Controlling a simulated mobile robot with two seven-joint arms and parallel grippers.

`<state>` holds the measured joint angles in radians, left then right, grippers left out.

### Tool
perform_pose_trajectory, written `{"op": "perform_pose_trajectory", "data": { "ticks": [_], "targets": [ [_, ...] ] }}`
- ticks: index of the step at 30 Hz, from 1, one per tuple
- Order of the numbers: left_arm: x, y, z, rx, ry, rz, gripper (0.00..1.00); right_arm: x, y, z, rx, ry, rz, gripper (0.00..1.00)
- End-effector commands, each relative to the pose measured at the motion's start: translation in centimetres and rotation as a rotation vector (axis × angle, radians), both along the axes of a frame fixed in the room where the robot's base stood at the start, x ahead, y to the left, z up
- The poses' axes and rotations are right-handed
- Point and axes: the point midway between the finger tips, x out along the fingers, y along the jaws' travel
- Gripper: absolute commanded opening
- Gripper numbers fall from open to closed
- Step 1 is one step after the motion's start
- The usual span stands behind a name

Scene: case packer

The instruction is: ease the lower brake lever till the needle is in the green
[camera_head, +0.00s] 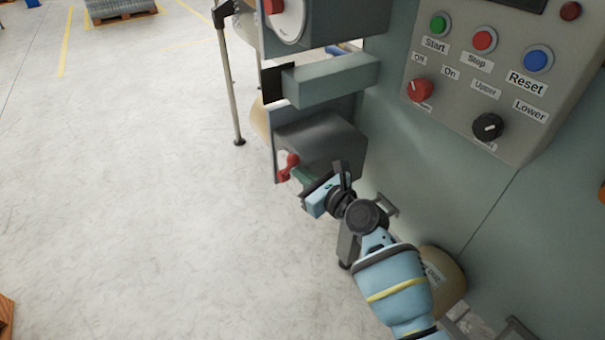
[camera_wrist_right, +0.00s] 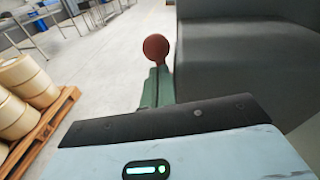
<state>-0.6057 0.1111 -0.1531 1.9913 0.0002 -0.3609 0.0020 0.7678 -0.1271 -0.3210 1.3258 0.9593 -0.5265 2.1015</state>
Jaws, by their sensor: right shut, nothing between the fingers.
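The lower brake lever (camera_head: 291,160) is red and sits on the left face of a dark grey housing (camera_head: 325,140), low on the machine. Its round red knob (camera_wrist_right: 156,47) shows just beyond my fingers in the right wrist view. My right gripper (camera_head: 302,176) has green fingers, which also show in the right wrist view (camera_wrist_right: 157,88). They are shut and empty, with their tips close to the lever; I cannot tell whether they touch it. No needle or green zone can be made out. My left gripper is out of view.
A grey-green bar (camera_head: 335,78) juts out above the housing. The control panel (camera_head: 455,95) with buttons and knobs stands at the right. A thin metal leg (camera_head: 232,95) stands to the left. A pallet with rolls (camera_wrist_right: 45,130) shows in the right wrist view.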

Motion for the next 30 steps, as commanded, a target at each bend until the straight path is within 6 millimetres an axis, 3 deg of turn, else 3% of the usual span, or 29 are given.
{"op": "perform_pose_trajectory", "data": {
  "ticks": [18,30],
  "targets": [
    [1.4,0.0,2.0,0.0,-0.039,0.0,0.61,-5.1,-5.0,1.0,0.0,-0.002,-0.002,0.0],
    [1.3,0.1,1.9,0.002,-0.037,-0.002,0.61,-5.6,-5.4,1.0,0.0,0.0,0.0,0.0]
  ]
}}
